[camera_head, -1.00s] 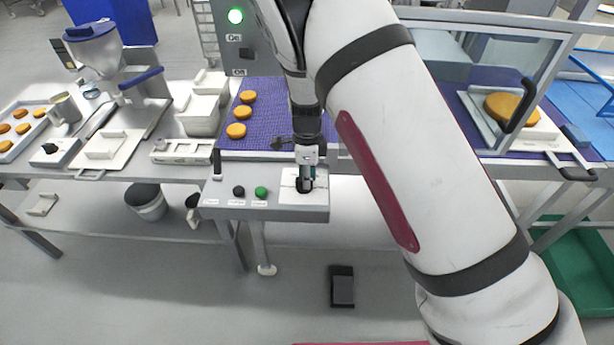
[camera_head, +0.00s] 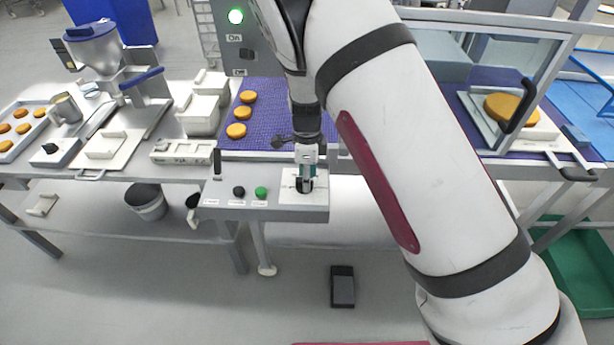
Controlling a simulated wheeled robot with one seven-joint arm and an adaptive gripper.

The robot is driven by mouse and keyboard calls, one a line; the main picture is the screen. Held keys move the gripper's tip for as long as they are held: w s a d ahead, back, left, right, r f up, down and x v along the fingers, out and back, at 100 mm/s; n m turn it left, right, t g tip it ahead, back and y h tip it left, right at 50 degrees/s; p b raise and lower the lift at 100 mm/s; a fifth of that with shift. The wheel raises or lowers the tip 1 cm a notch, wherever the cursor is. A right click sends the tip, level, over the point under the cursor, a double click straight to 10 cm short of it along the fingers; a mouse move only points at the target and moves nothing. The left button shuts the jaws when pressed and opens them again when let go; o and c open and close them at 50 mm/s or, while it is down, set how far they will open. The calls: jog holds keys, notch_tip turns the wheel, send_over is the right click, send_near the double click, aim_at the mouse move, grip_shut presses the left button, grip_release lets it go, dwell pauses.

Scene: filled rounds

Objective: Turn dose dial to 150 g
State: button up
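The dose dial (camera_head: 304,187) is a small dark knob on a white scale plate (camera_head: 289,192), at the right end of the grey control panel (camera_head: 232,214). My gripper (camera_head: 306,181) points down over the plate, its fingers at the sides of the knob, and appears shut on it. The fingers and wrist hide much of the knob. The scale marks are too small to read, so I cannot tell the dial's setting.
A black button (camera_head: 239,192) and a green button (camera_head: 261,192) sit left of the plate. Behind, several orange rounds (camera_head: 237,130) lie on a purple belt (camera_head: 270,117).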

notch_tip(320, 180, up, 12)
jog(key=shift+f, duration=0.15)
dwell(0.6)
